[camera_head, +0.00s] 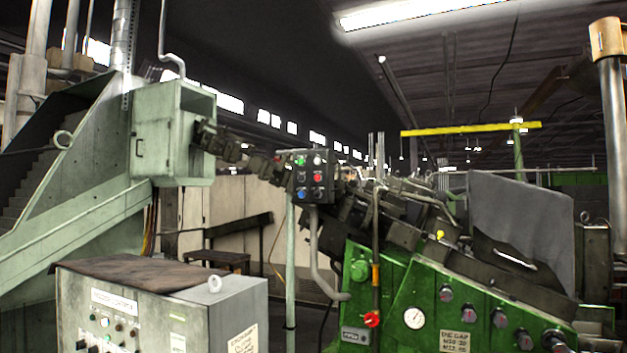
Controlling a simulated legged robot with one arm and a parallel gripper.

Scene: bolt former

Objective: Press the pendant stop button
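The pendant (289,178) is a dark box with several coloured buttons, on top of a pale green post left of the green machine. Its face is turned toward me. A red button (318,178) sits on its right column, around mid-height. A green button (300,161) is at the upper left and a blue one (302,194) at the lower left. The button labels are too small to read, so I cannot confirm which one is marked stop. My gripper is not in view.
A grey control cabinet (235,305) with a lifting eye stands at the lower left foreground. The green machine (390,280) with gauge and knobs fills the lower right; a red knob (372,319) is on it. A narrow floor gap lies between them, with the pendant post.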

